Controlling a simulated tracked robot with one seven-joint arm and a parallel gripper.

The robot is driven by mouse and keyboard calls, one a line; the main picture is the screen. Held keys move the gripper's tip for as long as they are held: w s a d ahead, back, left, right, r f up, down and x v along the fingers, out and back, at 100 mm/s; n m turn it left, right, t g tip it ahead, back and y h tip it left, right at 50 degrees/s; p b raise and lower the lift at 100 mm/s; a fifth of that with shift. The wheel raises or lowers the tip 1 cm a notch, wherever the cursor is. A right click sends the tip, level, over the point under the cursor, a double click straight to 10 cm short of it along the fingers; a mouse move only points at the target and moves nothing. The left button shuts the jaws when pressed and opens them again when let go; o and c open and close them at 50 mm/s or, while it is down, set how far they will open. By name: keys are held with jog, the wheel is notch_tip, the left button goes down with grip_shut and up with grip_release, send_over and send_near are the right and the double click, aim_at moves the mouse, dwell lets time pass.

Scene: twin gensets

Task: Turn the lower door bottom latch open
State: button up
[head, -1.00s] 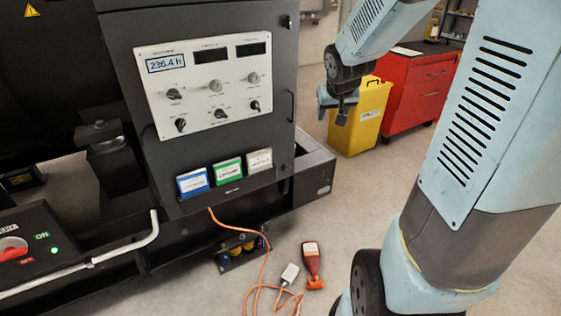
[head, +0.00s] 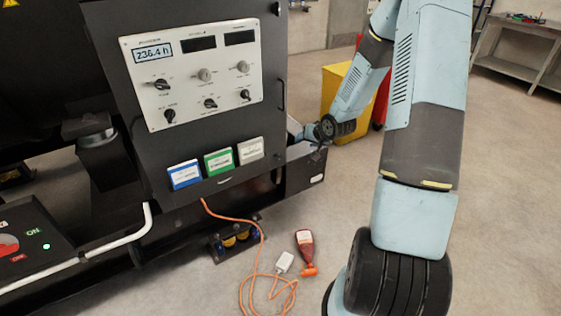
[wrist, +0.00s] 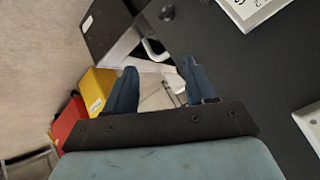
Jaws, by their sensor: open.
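The dark genset panel door (head: 145,75) carries the white instrument plate, with a pull handle (head: 282,95) on its right edge. A small dark fitting (head: 275,176) sits low on that edge; it may be the bottom latch, but how it is turned is too small to tell. My gripper (head: 311,136) is just right of the door's lower right edge, partly hidden by my wrist. In the wrist view my gripper (wrist: 162,82) is open, with nothing between its two blue fingers. A dark round knob (wrist: 166,13) shows beyond the fingers, apart from them.
A dark box-like ledge (head: 306,168) juts out below my gripper. A yellow bin (head: 345,88) and a red cabinet (head: 381,100) stand behind my arm. An orange cable (head: 262,240) and a red bottle (head: 305,245) lie on the floor. Open floor lies to the right.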

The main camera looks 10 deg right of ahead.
notch_tip(320, 180, down, 11)
jog(key=w+a+m+t+y, duration=0.1)
jog(key=a+m+t+y, duration=0.1)
jog(key=m+y, duration=0.1)
jog(key=m+t, duration=0.7)
jog(key=m, duration=0.1)
send_near(277, 154)
jog(key=x, duration=0.3)
jog(key=f+x, duration=0.1)
jog(key=x, duration=0.3)
jog(key=shift+w+f, duration=0.15)
jog(key=shift+f, duration=0.05)
grip_shut()
